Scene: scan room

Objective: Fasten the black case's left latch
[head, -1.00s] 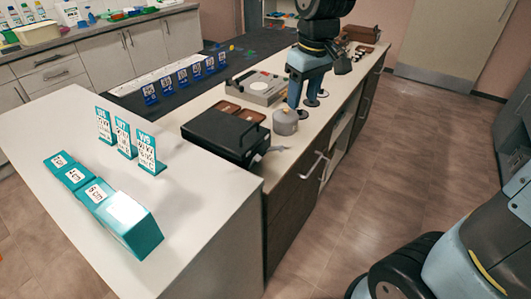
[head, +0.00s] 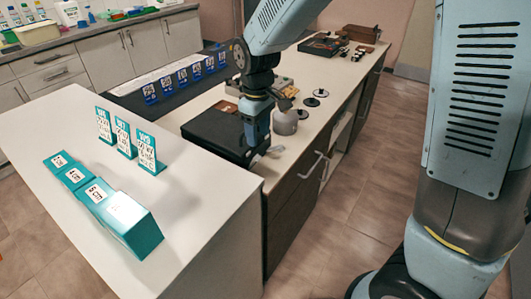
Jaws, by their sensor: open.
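The black case (head: 210,128) lies flat with its lid down on the white counter. My gripper (head: 254,148) points down at the case's front right edge and hides part of that side. I see its fingers nearly edge-on; they are open, and I see nothing held. I cannot tell whether the fingertips touch the case. A small pale piece (head: 274,150) shows just right of the fingers, at the case's edge; I cannot tell whether it is a latch. The left latch cannot be made out.
A grey round pot (head: 285,122) stands close right of my gripper, with several black discs (head: 311,101) behind it. Teal blocks (head: 85,190) and teal label stands (head: 123,138) stand on the nearer white counter. Blue label stands (head: 180,77) line the back.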

